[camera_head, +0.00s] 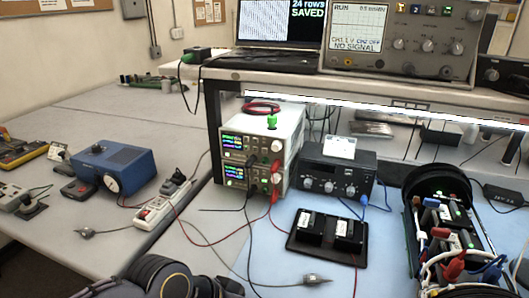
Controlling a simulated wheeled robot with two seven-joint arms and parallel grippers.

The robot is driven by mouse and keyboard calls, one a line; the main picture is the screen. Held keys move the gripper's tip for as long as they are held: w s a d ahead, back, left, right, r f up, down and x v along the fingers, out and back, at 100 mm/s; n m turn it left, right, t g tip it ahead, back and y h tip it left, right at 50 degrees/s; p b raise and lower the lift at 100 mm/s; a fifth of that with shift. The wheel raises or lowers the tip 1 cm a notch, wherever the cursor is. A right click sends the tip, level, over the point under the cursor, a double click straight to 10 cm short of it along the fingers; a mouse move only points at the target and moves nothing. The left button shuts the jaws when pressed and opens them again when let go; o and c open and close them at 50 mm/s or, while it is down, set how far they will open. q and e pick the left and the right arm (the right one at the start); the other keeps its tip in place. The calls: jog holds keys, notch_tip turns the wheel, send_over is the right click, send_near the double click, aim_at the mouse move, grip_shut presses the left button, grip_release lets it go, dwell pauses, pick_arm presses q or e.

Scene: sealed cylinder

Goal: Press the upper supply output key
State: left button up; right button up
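Two white bench supplies are stacked on the bench left of centre. The upper supply's output key is too small to make out. Dark rounded parts at the bottom edge seem to be my own arm. No fingertips of either gripper show.
A dark instrument (335,175) stands right of the supplies, with a black tray (328,236) in front. Loose leads cross the bench. A power strip (160,204) and blue box (114,167) are left.

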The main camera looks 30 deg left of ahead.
pick_arm(q)
grip_shut()
dwell(0.3)
dwell(1.5)
